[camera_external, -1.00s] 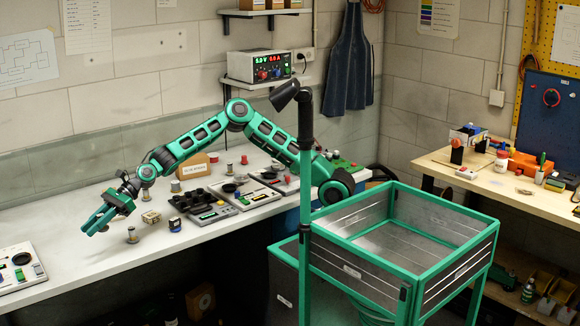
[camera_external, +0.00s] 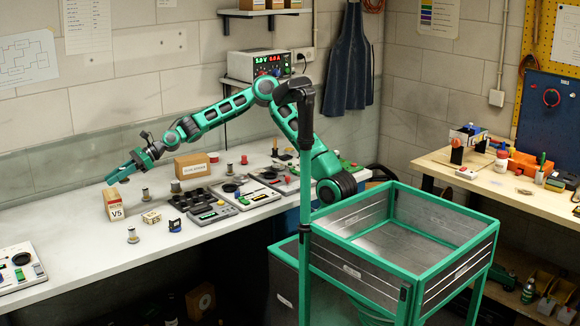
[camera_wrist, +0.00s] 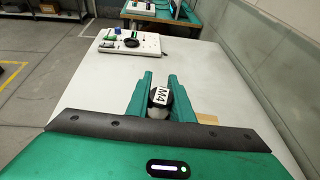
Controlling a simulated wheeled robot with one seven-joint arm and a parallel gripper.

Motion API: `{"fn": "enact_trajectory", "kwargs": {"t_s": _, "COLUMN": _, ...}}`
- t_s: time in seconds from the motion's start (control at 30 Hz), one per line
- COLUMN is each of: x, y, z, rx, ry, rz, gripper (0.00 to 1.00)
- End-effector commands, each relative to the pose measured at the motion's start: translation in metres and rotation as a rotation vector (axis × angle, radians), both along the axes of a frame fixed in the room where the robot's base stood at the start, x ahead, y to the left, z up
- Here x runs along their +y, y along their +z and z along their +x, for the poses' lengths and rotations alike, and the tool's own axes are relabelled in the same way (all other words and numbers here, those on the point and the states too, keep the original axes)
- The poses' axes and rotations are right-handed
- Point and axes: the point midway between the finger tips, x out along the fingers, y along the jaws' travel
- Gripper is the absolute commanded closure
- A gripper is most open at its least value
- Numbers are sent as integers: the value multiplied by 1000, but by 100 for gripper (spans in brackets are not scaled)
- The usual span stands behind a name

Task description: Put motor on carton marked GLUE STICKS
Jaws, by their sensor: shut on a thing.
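My gripper (camera_external: 116,177) is raised above the left part of the bench, fingers pointing left and down. In the wrist view my gripper (camera_wrist: 159,90) is shut on the motor (camera_wrist: 158,97), a small dark thing with a white M4 label. The motor is hidden in the external view. A brown carton (camera_external: 192,166) stands near the wall, right of my gripper; its pale label is too small to read surely. A pale upright carton (camera_external: 115,206) with red lettering and V5 stands just below my fingers in the picture. Whether they touch it I cannot tell.
Spools (camera_external: 133,235) and a small box (camera_external: 151,217) stand on the bench (camera_external: 80,245). Black trays and instruments lie to the right. A panel with a black knob (camera_wrist: 130,42) is at the far left end. A tan patch (camera_wrist: 207,119) shows beside my right finger.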

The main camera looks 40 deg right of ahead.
Motion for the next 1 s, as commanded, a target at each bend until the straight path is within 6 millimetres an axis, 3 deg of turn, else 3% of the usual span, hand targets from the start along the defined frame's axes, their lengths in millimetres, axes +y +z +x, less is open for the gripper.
{"fn": "enact_trajectory", "kwargs": {"t_s": 0.03, "x": -21, "y": 5, "z": 19, "rx": -3, "ry": -35, "rz": -1, "gripper": 100}}
{"fn": "enact_trajectory", "kwargs": {"t_s": 0.3, "x": -123, "y": 21, "z": 91, "rx": -3, "ry": -197, "rz": -2, "gripper": 100}}
{"fn": "enact_trajectory", "kwargs": {"t_s": 0.5, "x": -206, "y": 30, "z": 132, "rx": 1, "ry": -323, "rz": -6, "gripper": 100}}
{"fn": "enact_trajectory", "kwargs": {"t_s": 0.7, "x": -280, "y": 36, "z": 159, "rx": 8, "ry": -436, "rz": -11, "gripper": 100}}
{"fn": "enact_trajectory", "kwargs": {"t_s": 0.83, "x": -311, "y": 37, "z": 167, "rx": 12, "ry": -484, "rz": -14, "gripper": 100}}
{"fn": "enact_trajectory", "kwargs": {"t_s": 1.0, "x": -331, "y": 37, "z": 173, "rx": 15, "ry": -512, "rz": -13, "gripper": 100}}
